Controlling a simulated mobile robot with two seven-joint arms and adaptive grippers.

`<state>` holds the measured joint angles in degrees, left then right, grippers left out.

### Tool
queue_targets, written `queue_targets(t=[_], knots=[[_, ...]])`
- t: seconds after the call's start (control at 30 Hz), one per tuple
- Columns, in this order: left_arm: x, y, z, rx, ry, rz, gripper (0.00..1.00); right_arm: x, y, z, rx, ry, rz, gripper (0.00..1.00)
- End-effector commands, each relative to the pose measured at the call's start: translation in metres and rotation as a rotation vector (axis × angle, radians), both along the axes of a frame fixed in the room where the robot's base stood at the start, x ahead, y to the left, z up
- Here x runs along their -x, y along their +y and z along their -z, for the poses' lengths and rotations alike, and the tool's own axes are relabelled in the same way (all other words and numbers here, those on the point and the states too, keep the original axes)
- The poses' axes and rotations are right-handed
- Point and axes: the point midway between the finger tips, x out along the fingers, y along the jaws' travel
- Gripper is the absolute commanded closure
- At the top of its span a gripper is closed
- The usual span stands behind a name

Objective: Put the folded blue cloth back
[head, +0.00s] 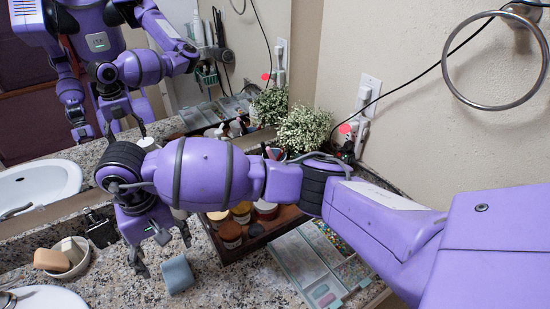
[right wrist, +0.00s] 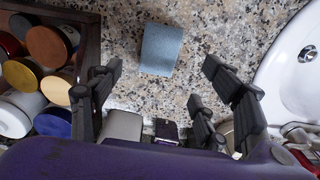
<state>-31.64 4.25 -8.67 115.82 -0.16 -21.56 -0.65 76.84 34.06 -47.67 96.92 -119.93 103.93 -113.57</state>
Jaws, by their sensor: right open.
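The folded blue cloth (head: 178,274) lies flat on the speckled stone counter, near the front, and looks like a small grey-blue rectangle. It also shows in the right wrist view (right wrist: 160,50), beyond and between my fingers. My right gripper (head: 163,252) is open and empty, above the counter just behind the cloth in the head view. In the right wrist view its fingertips (right wrist: 162,68) stand apart on either side of the cloth, not visibly touching it. My left gripper is not in view.
A dark wooden tray (head: 233,256) of jars stands right of the cloth, beside a clear compartment box (head: 318,268). A soap dish (head: 66,268) and sink (head: 45,299) are at left. A plant (head: 303,130) stands behind; a metal towel ring (head: 449,82) hangs on the wall.

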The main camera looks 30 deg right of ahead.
Motion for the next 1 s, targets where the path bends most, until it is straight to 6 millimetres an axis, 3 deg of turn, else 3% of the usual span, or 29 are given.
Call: queue_targets(t=[0.1, 0.27, 1.0], knots=[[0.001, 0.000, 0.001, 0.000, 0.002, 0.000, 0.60, -0.001, 0.000, -0.019, 0.000, -0.004, -0.001, 0.31], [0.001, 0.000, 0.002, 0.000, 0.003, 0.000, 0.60, -0.001, 0.001, -0.030, -0.001, -0.003, 0.000, 0.31], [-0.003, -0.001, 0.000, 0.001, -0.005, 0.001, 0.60, 0.002, 0.001, -0.028, -0.006, 0.006, 0.003, 0.31]])
